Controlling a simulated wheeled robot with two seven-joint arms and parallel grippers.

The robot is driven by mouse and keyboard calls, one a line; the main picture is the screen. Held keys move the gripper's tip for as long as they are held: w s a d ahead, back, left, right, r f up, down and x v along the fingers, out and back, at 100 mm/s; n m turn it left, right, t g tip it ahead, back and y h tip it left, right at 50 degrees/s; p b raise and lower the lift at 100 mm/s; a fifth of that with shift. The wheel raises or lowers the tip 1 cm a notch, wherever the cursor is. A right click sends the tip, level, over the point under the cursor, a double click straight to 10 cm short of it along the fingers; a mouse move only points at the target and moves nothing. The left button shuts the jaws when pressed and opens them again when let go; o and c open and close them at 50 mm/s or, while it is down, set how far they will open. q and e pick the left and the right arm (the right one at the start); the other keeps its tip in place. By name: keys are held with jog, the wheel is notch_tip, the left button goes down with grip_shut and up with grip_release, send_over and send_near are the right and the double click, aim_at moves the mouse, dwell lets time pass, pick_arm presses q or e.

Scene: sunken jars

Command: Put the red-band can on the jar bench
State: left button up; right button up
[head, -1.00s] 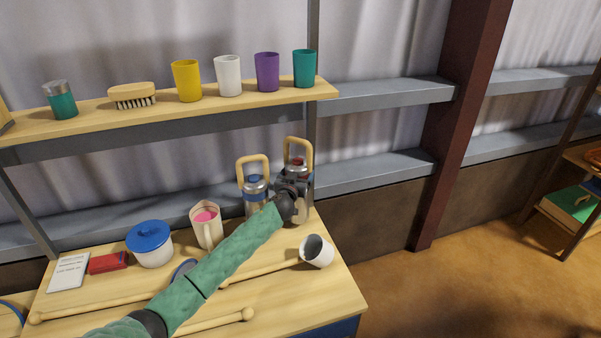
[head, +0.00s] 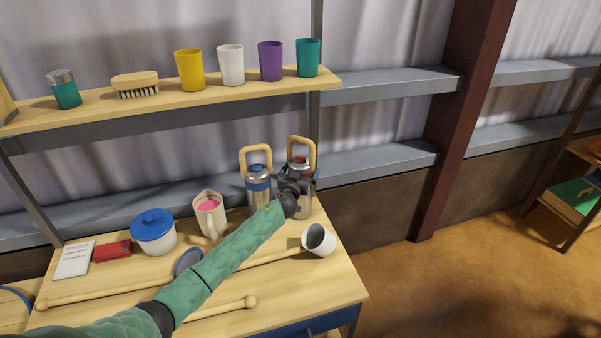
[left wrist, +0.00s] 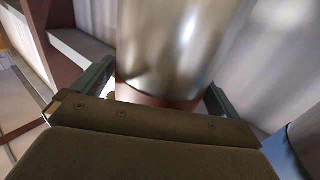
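The red-band can (head: 307,206) is a steel jar with a red top and a tan loop handle. It appears upright at the bench's back right corner, partly hidden by my left gripper (head: 294,188). In the left wrist view the can's steel body (left wrist: 175,50) and dark red band lie between the two fingers, which sit close against its sides. I cannot tell whether its base touches the wooden jar bench (head: 325,275). A similar can with a blue band (head: 258,186) stands just to its left. My right gripper is not in view.
A cream jug (head: 209,222), a white pot with blue lid (head: 154,238), a red box (head: 112,251) and a tipped white cup (head: 319,240) are on the bench. Wooden rods lie across its front. A shelf (head: 220,95) with cups runs above.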

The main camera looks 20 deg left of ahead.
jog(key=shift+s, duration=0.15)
